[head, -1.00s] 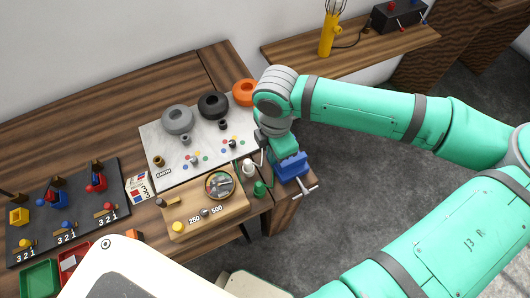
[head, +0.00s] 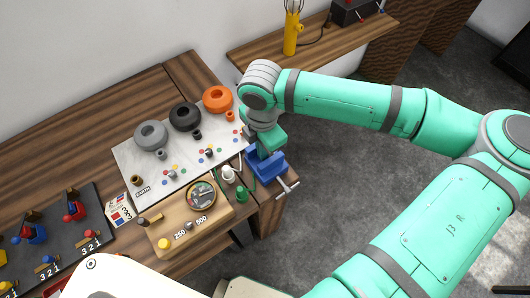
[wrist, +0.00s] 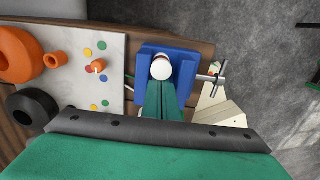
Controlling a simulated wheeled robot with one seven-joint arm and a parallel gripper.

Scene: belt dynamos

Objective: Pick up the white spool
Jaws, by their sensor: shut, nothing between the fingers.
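The white spool (head: 229,174) stands near the front right edge of the bench, beside a green spool (head: 242,194). My gripper (wrist: 162,98) is shut and empty; its green fingers show in the wrist view over the blue vise (wrist: 188,80). A round white top (wrist: 161,69) shows just past the fingertips; I cannot tell whether it is the white spool. In the head view my gripper's hand hangs above the blue vise (head: 266,167), right of the white spool and apart from it. The fingertips are hidden there.
A pale board (head: 128,155) carries grey, black and orange rings (head: 217,99) behind the spools. A wooden block with a dial (head: 201,195) lies to the left. The vise's handle (head: 288,188) sticks out over the floor.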

